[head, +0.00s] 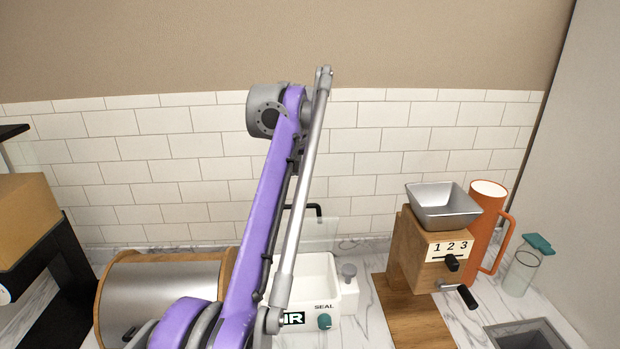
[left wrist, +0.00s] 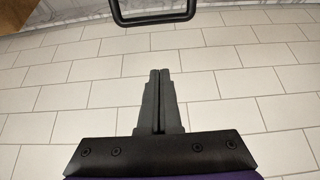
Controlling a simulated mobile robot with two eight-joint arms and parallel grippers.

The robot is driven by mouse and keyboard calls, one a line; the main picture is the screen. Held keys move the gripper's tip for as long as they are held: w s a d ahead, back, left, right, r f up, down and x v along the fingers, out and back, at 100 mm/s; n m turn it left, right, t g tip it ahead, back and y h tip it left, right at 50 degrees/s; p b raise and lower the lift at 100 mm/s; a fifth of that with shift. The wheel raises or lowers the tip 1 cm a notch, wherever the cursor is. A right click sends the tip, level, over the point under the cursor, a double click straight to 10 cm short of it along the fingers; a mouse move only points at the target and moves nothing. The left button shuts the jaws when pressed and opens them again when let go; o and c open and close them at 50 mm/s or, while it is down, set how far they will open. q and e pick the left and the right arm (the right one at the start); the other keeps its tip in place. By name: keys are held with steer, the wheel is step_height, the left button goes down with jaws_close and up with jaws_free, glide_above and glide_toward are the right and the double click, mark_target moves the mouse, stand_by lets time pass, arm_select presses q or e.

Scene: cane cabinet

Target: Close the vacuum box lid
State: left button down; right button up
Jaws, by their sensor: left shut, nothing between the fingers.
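The vacuum box (head: 318,270) is white, with a SEAL label and a teal knob on its front; it stands on the counter, partly hidden behind my left arm. Its clear lid (head: 322,232) stands raised at the back, with a black handle (head: 318,208) at its top. The handle also shows in the left wrist view (left wrist: 155,18), beyond my fingertips and apart from them. My left gripper (left wrist: 158,72) is shut and empty; in the head view I cannot make out its fingers. My right gripper is in neither view.
A wooden grinder (head: 412,245) with a metal hopper and an orange mug (head: 488,225) stand right of the box. A glass bottle (head: 521,272) is farther right. A wood-and-steel bin (head: 165,290) stands left of the box. A tiled wall (head: 400,150) closes off the back.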

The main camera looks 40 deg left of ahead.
arm_select(q)
steer(key=b+x, duration=0.1)
steer(key=x, duration=0.8)
steer(key=s+d, duration=0.2)
steer(key=s, duration=0.1)
steer(key=shift+s+d+f+b, duration=0.15)
steer(key=shift+d+f+b, duration=0.15)
steer(key=shift+f, duration=0.05)
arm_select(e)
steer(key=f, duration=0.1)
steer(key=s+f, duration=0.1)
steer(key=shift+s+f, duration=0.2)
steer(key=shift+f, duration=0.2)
